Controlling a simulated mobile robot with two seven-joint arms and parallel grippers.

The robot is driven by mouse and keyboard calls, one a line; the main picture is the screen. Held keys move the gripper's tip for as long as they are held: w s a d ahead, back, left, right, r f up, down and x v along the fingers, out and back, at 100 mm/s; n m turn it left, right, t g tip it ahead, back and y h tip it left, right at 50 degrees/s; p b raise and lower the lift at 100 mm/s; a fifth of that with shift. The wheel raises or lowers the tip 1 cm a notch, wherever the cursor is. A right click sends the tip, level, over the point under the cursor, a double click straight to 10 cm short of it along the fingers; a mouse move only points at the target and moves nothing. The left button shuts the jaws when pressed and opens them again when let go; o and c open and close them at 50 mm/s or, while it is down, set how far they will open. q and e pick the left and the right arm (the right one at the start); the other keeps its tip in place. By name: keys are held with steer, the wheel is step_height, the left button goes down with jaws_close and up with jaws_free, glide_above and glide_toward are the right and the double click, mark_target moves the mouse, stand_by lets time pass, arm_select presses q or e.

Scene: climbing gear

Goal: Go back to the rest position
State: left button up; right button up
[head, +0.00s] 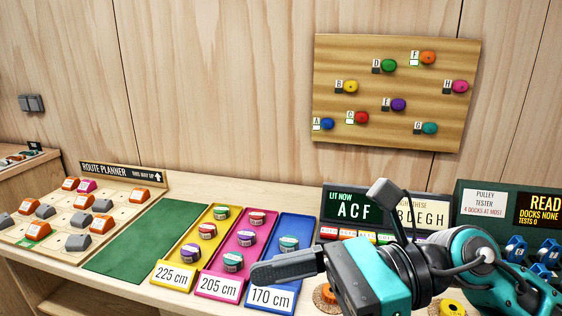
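My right gripper (317,231) reaches in from the lower right in the head view. Its two dark fingers are spread wide with nothing seen between them, so it is open. It hangs in front of the blue tray (310,225) and the lit sign (352,208), which reads "ACF". One finger covers part of the blue tray's near end, by the "170 cm" label. I cannot tell how high it is above the bench. My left gripper is not in view.
Yellow (176,263) and pink (210,269) trays hold small round tapes. A green mat (145,238) is bare. The route planner (125,190) with orange and grey blocks stands left. A wall board (440,100) carries coloured holds. A pulley tester (484,200) stands right.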

steer(key=w+d+r+m+t+y, duration=0.2)
steer(key=w+r+m+t, duration=0.2)
steer(key=m+t, duration=0.5)
steer(key=w+d+r+m+t+y, duration=0.25)
steer(key=m+t, duration=0.35)
steer(key=m, duration=0.4)
steer(key=w+d+f+m+t+h, duration=0.3)
steer(key=d+f+m+h, duration=0.25)
steer(key=m+h, duration=0.5)
steer(key=w+d+f+m+t+h, duration=0.45)
steer(key=f+m+h, duration=0.2)
steer(key=m, duration=0.65)
steer(key=s+d+f+m+g+h, duration=0.2)
steer(key=f+g, duration=0.1)
steer(key=f, duration=0.2)
steer(key=s+d+f+m+g+h, duration=0.2)
steer(key=s+d+f+m+g, duration=0.1)
steer(key=f, duration=0.2)
steer(key=s+f+m+g, duration=0.5)
steer(key=s+f+g, duration=0.6)
steer(key=s+f, duration=0.45)
steer(key=w+a+f+t+y, duration=0.2)
steer(key=w+f+t, duration=0.4)
steer(key=f+t, duration=0.1)
steer(key=shift+w+n+t, duration=0.3)
steer(key=shift+n+t, duration=0.05)
steer(key=shift+t, duration=0.1)
